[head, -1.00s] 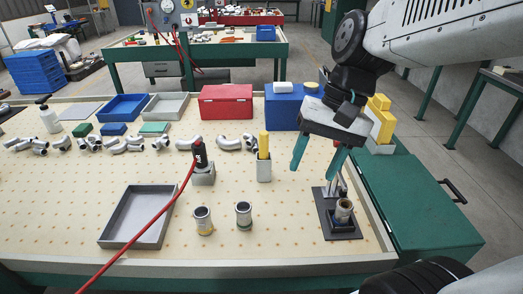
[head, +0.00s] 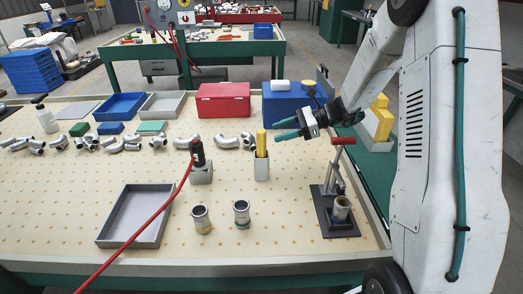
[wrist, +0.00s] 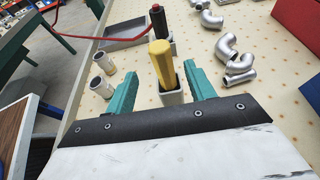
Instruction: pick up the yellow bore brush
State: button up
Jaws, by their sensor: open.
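The yellow bore brush (head: 261,142) stands upright in a grey square holder (head: 261,169) on the pegboard table. Only its yellow handle shows; its lower part is hidden inside the holder. My gripper (head: 276,129) is open, with teal fingers pointing left, close to the right side of the handle at about its height. In the wrist view the handle (wrist: 162,64) shows between and beyond the two fingertips of my gripper (wrist: 163,76). I cannot tell whether a finger touches it.
A red-and-black tool (head: 197,152) with a red hose stands in a block left of the brush. A toggle clamp with a red handle (head: 343,141) stands to the right. Two metal cups (head: 242,213) and a grey tray (head: 137,216) are in front. Pipe fittings (head: 226,141) lie behind.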

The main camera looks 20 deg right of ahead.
aim_at(261, 136)
jog(key=x, duration=0.7)
jog(key=shift+w+d, duration=0.1)
jog(key=c, duration=1.1)
